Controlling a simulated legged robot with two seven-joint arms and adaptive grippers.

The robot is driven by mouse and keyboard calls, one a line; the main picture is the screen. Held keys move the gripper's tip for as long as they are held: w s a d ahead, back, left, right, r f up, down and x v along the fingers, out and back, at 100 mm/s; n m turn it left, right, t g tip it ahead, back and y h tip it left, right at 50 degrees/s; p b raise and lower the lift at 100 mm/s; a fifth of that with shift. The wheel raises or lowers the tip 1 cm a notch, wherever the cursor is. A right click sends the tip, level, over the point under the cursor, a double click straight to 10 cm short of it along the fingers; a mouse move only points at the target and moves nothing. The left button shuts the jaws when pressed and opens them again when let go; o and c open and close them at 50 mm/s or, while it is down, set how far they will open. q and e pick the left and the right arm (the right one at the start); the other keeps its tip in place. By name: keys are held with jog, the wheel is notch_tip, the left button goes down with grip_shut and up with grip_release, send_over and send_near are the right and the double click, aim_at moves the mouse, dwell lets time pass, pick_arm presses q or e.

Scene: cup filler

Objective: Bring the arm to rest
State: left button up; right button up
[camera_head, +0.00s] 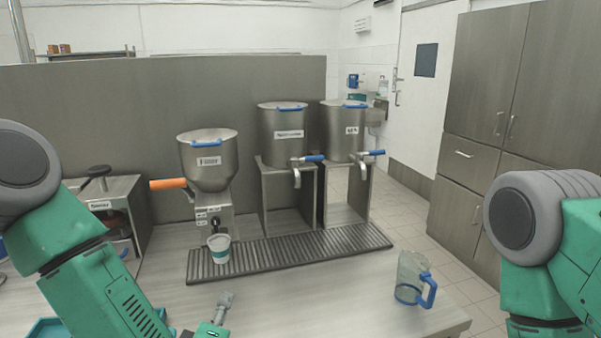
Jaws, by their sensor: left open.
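My left arm comes in from the left edge, and its gripper (222,306) shows at the bottom of the picture, over the near part of the table. It is open and no object shows in it; part of it is cut off by the frame.
A clear jug (410,278) with a blue handle stands near the table's right end. Two steel pots (283,135) with taps stand on stands behind the grate (300,249). A steel machine (125,211) is on the left. The table (320,303) between gripper and jug is clear.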

pick_arm(q)
jog(key=s+a+f+m+g+h, duration=0.1)
jog(key=s+a+f+m+g, duration=0.2)
jog(key=s+f, duration=0.35)
jog(key=s+a+f+m+g+h, duration=0.1)
jog(key=s+f+m+g, duration=0.2)
jog(key=s+f+m, duration=0.4)
jog(key=s+a+f+m+g+y, duration=0.1)
jog(key=s+a+f+m+g, duration=0.25)
jog(key=s, duration=0.65)
jog(key=s+a+f+g, duration=0.3)
jog(key=s+a+g, duration=0.25)
jog(key=s, duration=0.35)
notch_tip(320, 180, down, 11)
jog(key=w+m+t+b, duration=0.1)
jog(key=b, duration=1)
jog(key=shift+r, duration=0.15)
